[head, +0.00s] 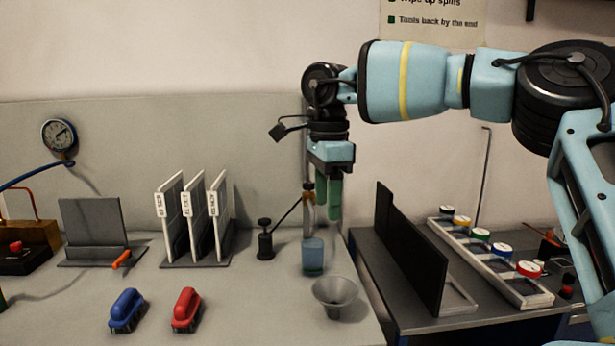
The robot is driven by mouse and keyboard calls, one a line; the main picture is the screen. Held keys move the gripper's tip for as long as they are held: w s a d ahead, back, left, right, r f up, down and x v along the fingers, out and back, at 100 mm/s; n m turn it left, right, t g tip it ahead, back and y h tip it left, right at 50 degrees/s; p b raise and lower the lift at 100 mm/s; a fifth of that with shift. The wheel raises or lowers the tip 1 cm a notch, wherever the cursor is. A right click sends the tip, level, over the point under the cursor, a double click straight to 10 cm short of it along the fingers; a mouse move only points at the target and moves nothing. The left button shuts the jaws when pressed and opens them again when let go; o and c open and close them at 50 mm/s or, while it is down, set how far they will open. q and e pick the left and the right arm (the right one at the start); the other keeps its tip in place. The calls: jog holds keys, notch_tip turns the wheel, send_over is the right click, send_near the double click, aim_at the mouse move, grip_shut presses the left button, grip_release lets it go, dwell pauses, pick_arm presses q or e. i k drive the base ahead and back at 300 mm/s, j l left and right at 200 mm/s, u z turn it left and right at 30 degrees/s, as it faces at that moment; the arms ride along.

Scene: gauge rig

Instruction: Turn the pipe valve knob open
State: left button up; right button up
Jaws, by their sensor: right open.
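A grey upright pipe (305,135) stands at the right end of the back panel. A small orange-brown fitting (308,187) shows low on it, and it may be the valve knob; its shape is too small to tell. My right gripper (328,205) points down just right of this fitting, with its green fingers apart and nothing seen between them. I cannot tell whether a finger touches the fitting. The gripper and wrist hide part of the pipe. My left gripper is out of view.
A blue cup (313,257) and a grey funnel (335,293) stand below the gripper. A black stand (265,240) is to the left, near white upright panels (194,222). A dark upright board (408,250) stands at the right.

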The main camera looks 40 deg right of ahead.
aim_at(309, 186)
jog(key=i+l, duration=0.95)
jog(key=l, duration=0.3)
